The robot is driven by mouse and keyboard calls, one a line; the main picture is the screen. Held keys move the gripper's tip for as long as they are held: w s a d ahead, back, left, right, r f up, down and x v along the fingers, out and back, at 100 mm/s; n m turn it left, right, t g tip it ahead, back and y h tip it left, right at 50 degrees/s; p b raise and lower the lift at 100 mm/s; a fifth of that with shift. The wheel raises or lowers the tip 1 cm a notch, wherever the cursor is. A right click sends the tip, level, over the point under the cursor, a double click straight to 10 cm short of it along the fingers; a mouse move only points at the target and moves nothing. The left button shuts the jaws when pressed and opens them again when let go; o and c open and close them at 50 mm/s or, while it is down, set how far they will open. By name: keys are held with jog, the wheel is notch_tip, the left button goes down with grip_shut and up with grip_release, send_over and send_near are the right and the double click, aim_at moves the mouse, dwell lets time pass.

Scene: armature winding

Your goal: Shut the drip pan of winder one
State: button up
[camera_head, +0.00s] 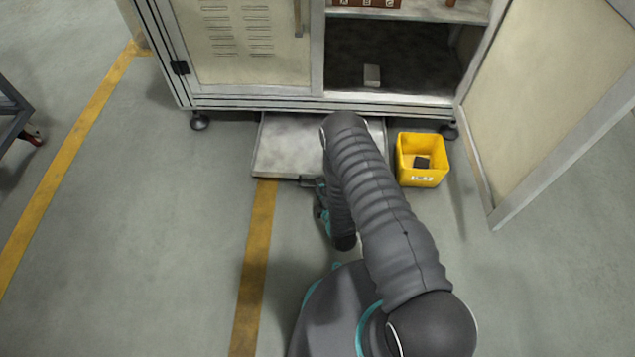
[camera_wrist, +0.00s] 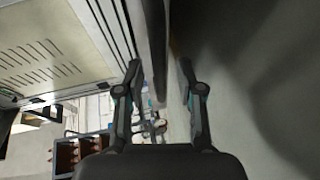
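The drip pan (camera_head: 285,150) is a flat grey tray that sticks out from under the cabinet, near the floor. Its front edge has a small dark handle (camera_head: 308,181), and my arm hides its right middle part. My gripper (camera_head: 322,195) is low at the pan's front edge, beside the handle and partly hidden by my arm. In the wrist view my gripper (camera_wrist: 161,68) has its two fingers apart. A grey bar, seemingly the pan's front edge or handle, runs between them, with a gap at the right finger. I cannot tell whether the left finger touches it.
The cabinet (camera_head: 250,45) has its left door shut and right door (camera_head: 550,100) swung wide open. A yellow bin (camera_head: 422,160) with a dark block stands right of the pan. Yellow floor stripes (camera_head: 255,260) run left of my arm. The floor left of the pan is clear.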

jog(key=shift+w+a, duration=0.15)
jog(key=shift+w, duration=0.25)
grip_shut()
